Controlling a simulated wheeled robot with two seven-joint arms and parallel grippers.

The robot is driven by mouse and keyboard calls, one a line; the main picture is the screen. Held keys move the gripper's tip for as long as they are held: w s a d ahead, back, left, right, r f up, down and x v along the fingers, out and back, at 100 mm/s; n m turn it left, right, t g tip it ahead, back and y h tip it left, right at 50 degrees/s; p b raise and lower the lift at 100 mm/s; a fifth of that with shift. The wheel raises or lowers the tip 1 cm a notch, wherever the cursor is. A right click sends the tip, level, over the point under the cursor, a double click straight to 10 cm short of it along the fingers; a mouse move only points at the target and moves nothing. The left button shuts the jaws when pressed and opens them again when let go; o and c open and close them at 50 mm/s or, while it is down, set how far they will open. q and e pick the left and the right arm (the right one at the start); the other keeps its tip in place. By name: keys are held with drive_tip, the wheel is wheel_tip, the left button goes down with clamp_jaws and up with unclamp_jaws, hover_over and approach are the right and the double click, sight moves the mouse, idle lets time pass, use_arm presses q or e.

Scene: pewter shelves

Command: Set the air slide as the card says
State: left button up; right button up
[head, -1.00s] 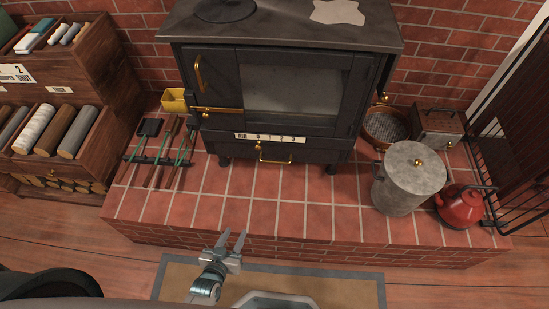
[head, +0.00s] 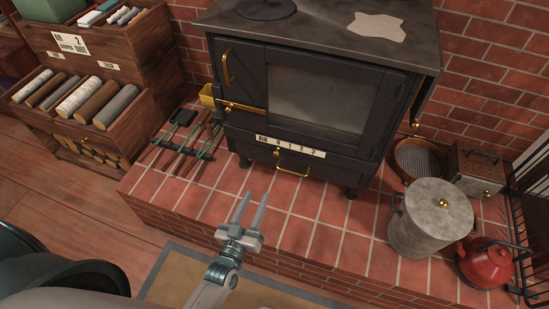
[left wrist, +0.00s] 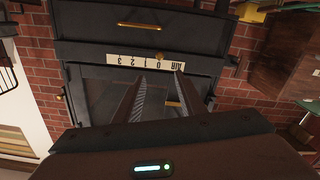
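The black stove (head: 312,98) carries a white air scale (head: 291,146) marked AIR 0 1 2 3, which shows upside down in the left wrist view (left wrist: 140,61). A small brass knob (head: 278,152) sits at the scale's edge near the 0; in the left wrist view the knob (left wrist: 159,56) is also by the 0. A white card (head: 70,42) on the wooden rack shows what looks like a 2; its smaller text is blurred. My left gripper (head: 256,194) is open and empty, in front of and below the scale, apart from it. My right gripper is not in view.
The brick hearth (head: 325,225) is bare before the stove. Fire tools (head: 187,140) lie to its left. A metal pot (head: 430,220) and red kettle (head: 487,264) stand at right. A brass drawer handle (head: 291,171) and door latch (head: 240,107) stick out near the scale.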

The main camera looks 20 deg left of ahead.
sight(275, 155)
use_arm(q)
drive_tip(key=w, duration=1.7)
drive_tip(key=shift+w+d+p, duration=0.2)
drive_tip(key=shift+d+p, duration=0.1)
drive_tip(key=shift+p, duration=0.05)
clamp_jaws()
